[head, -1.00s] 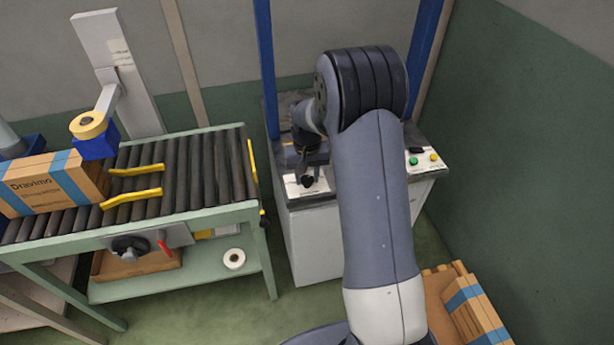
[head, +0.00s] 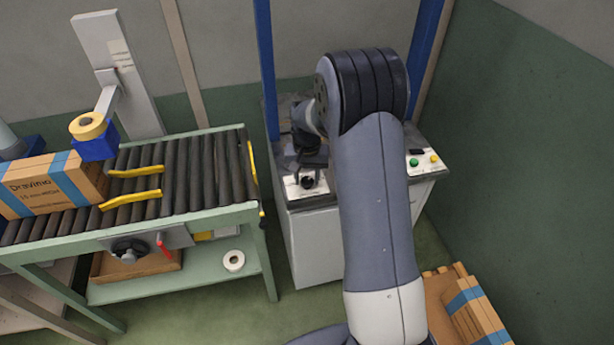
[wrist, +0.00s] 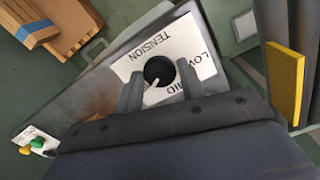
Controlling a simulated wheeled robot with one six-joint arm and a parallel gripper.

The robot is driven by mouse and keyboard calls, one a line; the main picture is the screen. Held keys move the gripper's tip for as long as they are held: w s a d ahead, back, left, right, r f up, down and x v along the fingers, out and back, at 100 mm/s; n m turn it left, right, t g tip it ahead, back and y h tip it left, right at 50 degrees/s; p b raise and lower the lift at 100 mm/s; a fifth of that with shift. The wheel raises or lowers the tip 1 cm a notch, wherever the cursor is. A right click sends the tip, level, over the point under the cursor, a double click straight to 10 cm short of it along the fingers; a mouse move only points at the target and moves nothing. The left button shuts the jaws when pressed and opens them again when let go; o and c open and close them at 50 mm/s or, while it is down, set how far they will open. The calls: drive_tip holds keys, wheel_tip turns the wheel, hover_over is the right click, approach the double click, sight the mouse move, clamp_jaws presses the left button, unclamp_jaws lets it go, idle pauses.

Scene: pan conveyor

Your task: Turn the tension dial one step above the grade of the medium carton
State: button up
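The black tension dial (wrist: 159,71) sits on a white plate marked TENSION, with LOW and a partly covered second word on its right in the wrist view. Its white pointer mark is at the knob's lower left; the label there is hidden by my gripper. My gripper (wrist: 160,86) is open, one finger on each side of the dial, with small gaps showing. In the head view the dial (head: 307,182) is on the grey cabinet's front edge, just below my gripper (head: 312,166). A carton (head: 50,184) labelled Dravimo, with blue bands, stands on the roller conveyor; its smaller print is hard to read.
Green and yellow buttons (head: 424,160) are on the cabinet's right. Blue posts (head: 265,70) rise beside my arm. The conveyor (head: 190,175) with yellow guides is at left. More blue-banded cartons (head: 472,312) are at lower right.

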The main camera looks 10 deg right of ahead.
sight(307, 180)
drive_tip(key=o, duration=0.4)
drive_tip(key=shift+c, duration=0.2)
wheel_tip(307, 180, up, 11)
idle(0.3)
drive_tip(key=shift+f, duration=0.2)
wheel_tip(307, 180, down, 11)
drive_tip(key=shift+r, duration=0.15)
idle(0.6)
